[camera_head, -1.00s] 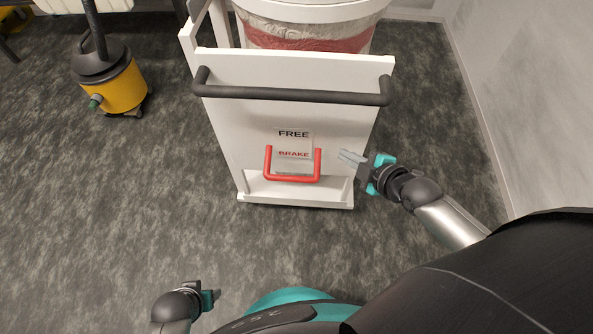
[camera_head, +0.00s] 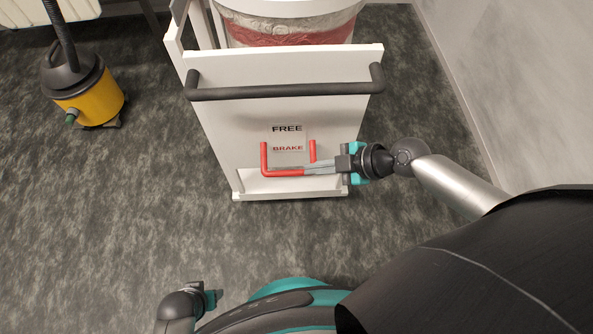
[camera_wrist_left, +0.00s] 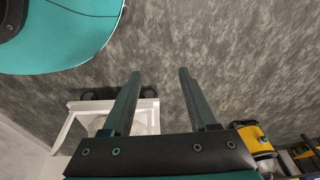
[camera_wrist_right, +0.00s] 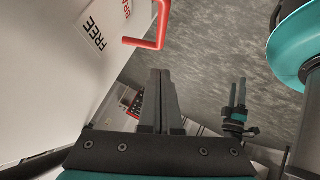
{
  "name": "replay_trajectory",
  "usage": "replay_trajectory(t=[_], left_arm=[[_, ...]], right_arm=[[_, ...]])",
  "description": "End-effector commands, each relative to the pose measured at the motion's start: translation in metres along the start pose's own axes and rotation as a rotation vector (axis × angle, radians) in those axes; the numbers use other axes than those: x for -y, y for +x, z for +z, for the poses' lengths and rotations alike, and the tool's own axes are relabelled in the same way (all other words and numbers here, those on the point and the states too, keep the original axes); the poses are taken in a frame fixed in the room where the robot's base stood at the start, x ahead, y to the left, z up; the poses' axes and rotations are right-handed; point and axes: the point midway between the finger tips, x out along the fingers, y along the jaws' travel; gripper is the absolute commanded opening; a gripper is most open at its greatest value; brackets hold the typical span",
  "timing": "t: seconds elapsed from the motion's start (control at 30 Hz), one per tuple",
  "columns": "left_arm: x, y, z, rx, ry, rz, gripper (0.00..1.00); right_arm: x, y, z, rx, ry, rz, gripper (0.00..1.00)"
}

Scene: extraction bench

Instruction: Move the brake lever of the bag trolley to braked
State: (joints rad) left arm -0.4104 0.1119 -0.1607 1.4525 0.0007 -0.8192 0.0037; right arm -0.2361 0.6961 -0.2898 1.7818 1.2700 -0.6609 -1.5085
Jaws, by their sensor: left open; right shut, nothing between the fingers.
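The white bag trolley (camera_head: 225,130) stands ahead of me with a dark handle bar across its top. Its red U-shaped brake lever (camera_head: 284,173) sits low on the front panel, its crossbar just below the BRAKE label (camera_head: 288,149) and well under the FREE label (camera_head: 287,128). My right gripper (camera_head: 312,168) is shut and empty, its fingertips overlapping the right part of the lever's crossbar in the head view. The lever also shows in the right wrist view (camera_wrist_right: 150,44), beyond the fingers; contact is unclear. My left gripper (camera_head: 218,297) is open and empty, low near my base.
A yellow and black vacuum cleaner (camera_head: 92,100) stands on the floor at the left. A grey wall (camera_head: 500,80) runs along the right. A white drum-like bag holder (camera_head: 290,25) sits on the trolley. The carpet between me and the trolley is clear.

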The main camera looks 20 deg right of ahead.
Motion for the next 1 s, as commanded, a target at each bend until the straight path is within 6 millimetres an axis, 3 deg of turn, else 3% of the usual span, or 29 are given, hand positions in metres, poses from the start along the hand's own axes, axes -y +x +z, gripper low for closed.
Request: replay_trajectory(t=[0.37, 0.7, 1.0], left_arm=[[-0.008, -0.026, -0.020, -0.009, -0.007, 0.013, 0.59], [-0.006, -0.051, -0.045, -0.057, -0.010, 0.010, 0.59], [-0.006, -0.063, -0.054, -0.076, -0.011, 0.009, 0.59]], right_arm=[[0.000, 0.059, 0.000, -0.003, 0.001, 0.001, 0.00], [0.000, 0.078, 0.022, 0.001, 0.000, 0.001, 0.00], [0.000, 0.084, 0.028, 0.000, 0.000, 0.000, 0.00]])
